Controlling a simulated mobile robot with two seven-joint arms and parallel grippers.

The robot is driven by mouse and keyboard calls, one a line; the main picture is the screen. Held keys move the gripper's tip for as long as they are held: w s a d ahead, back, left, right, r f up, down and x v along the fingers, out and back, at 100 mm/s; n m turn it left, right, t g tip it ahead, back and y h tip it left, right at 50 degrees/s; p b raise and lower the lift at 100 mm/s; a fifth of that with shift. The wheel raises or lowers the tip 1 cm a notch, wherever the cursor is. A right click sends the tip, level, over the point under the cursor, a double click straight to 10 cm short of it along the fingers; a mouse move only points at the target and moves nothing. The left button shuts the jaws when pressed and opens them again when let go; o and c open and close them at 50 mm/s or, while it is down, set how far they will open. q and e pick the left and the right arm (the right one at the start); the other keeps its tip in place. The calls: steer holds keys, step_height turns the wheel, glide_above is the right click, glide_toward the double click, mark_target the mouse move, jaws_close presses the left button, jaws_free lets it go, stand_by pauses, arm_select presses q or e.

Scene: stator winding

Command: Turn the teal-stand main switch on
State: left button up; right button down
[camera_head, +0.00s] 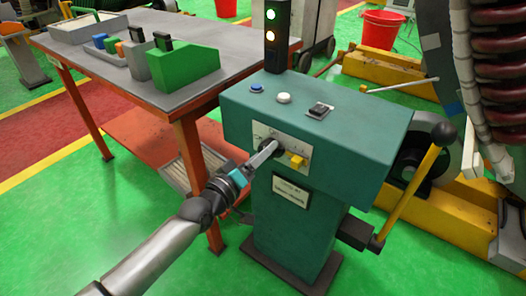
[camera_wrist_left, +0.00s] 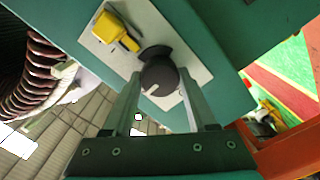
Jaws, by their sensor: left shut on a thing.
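The teal stand (camera_head: 312,135) has a pale switch plate (camera_head: 262,131) on its front face. A round black knob (camera_wrist_left: 157,72) sits on the plate, with a yellow handle (camera_head: 295,160) beside it. In the left wrist view the yellow handle (camera_wrist_left: 115,31) is at the upper left of the knob. My left gripper (camera_head: 270,150) reaches the plate from the lower left. Its two fingers are on either side of the black knob, shut on it. In the head view the gripper partly hides the knob. My right gripper is not in view.
A black-ball lever with a yellow arm (camera_head: 412,190) stands at the stand's right side. A grey-topped table (camera_head: 190,98) with a green block (camera_head: 184,69) is at the left. Green floor (camera_head: 95,220) is open at the lower left.

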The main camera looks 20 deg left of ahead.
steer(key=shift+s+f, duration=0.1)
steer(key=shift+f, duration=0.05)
arm_select(q)
steer(key=o, duration=1.4)
steer(key=shift+c, duration=0.2)
steer(key=p+v, duration=0.4)
steer(key=v, duration=1.1)
steer(key=shift+s, duration=0.15)
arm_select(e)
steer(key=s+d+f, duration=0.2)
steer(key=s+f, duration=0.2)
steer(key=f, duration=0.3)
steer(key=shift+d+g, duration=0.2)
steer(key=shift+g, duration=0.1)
